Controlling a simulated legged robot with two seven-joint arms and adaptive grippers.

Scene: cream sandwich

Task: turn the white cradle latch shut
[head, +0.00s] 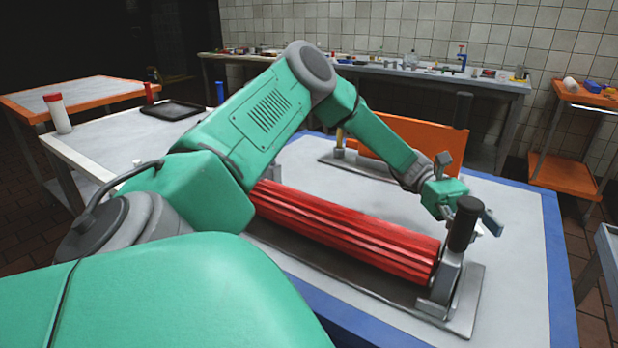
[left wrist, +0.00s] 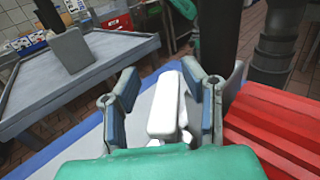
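The white cradle latch (left wrist: 165,108) shows in the left wrist view as a pale bar between the two fingers of my left gripper (left wrist: 163,112). The fingers stand apart, one on each side of the bar, with a visible gap on the left side. I cannot tell whether the right finger touches it. In the head view my left gripper (head: 474,207) is at the right end of the red ribbed roller (head: 345,228), behind a black upright handle (head: 464,223). There the latch is hidden or cannot be made out. My right gripper is not in view.
The roller lies in a grey metal cradle (head: 468,305) on a blue-edged table (head: 530,250). An orange panel (head: 400,142) on a second grey base stands behind. A black post (head: 462,110) rises near it. The table's right side is clear.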

